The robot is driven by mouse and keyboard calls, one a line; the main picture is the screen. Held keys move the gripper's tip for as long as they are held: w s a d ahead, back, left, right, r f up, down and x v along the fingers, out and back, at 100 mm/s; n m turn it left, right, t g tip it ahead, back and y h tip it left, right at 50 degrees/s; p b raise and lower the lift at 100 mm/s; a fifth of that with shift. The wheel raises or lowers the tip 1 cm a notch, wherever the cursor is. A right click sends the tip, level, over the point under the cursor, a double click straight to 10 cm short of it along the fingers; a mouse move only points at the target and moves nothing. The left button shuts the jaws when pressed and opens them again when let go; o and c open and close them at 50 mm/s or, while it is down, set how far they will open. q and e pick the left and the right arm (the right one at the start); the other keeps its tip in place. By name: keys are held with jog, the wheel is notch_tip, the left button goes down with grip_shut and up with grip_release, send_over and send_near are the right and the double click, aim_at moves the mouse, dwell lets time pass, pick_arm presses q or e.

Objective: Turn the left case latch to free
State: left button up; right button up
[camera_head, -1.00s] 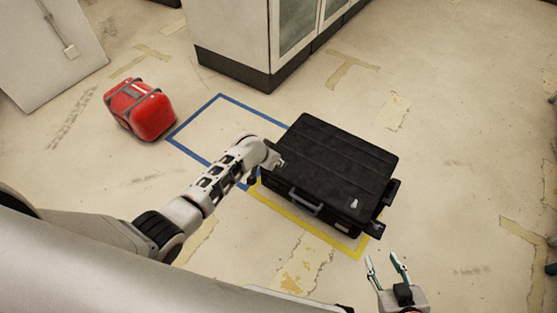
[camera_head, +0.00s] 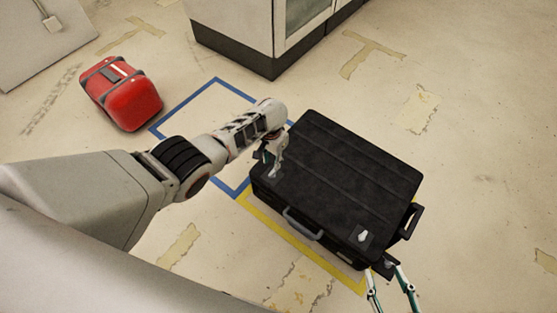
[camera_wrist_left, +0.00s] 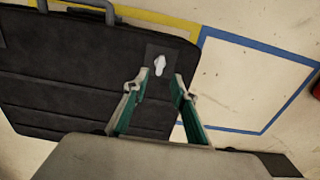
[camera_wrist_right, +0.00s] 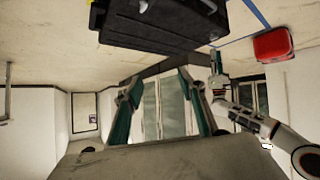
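The black case (camera_head: 340,180) lies flat on the floor, with a grey handle (camera_head: 303,224) on its near side. The left case latch, a small white knob on a dark square plate, shows in the left wrist view (camera_wrist_left: 159,65). My left gripper (camera_head: 273,166) is above the case's left corner. In the left wrist view its green fingers (camera_wrist_left: 158,88) are open, with the latch just beyond and between the tips. No contact shows. The right latch (camera_head: 362,237) is on the near right corner. My right gripper (camera_head: 388,274) is open and empty beside that corner.
A red case (camera_head: 122,95) stands on the floor at the left. Blue (camera_head: 215,80) and yellow (camera_head: 285,232) tape outlines mark the floor. A cabinet (camera_head: 240,40) stands behind. Floor to the right of the black case is clear.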

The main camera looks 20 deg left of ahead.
aim_at(272, 172)
pick_arm(q)
jog(key=shift+f, duration=0.3)
jog(key=shift+f+b, duration=0.35)
jog(key=f+b, duration=0.1)
jog(key=f, duration=0.2)
jog(key=f+b, duration=0.1)
jog(key=f, duration=0.1)
jog(key=shift+s+f+b, duration=0.25)
jog(key=shift+s+b, duration=0.05)
jog(key=shift+b, duration=0.05)
jog(key=shift+w+f, duration=0.2)
jog(key=shift+f, duration=0.15)
jog(key=shift+w+b, duration=0.1)
jog(key=shift+b, duration=0.2)
jog(key=shift+r, duration=0.15)
grip_shut()
pick_arm(e)
jog(key=shift+m+t+y, duration=0.5)
jog(key=shift+m+y, duration=0.1)
jog(key=shift+y, duration=0.1)
jog(key=a+r, duration=0.1)
jog(key=w+a, duration=0.1)
jog(key=a+r, duration=0.1)
jog(key=shift+w+a+r, duration=0.3)
jog(key=shift+a+r, duration=0.05)
jog(key=shift+a, duration=0.05)
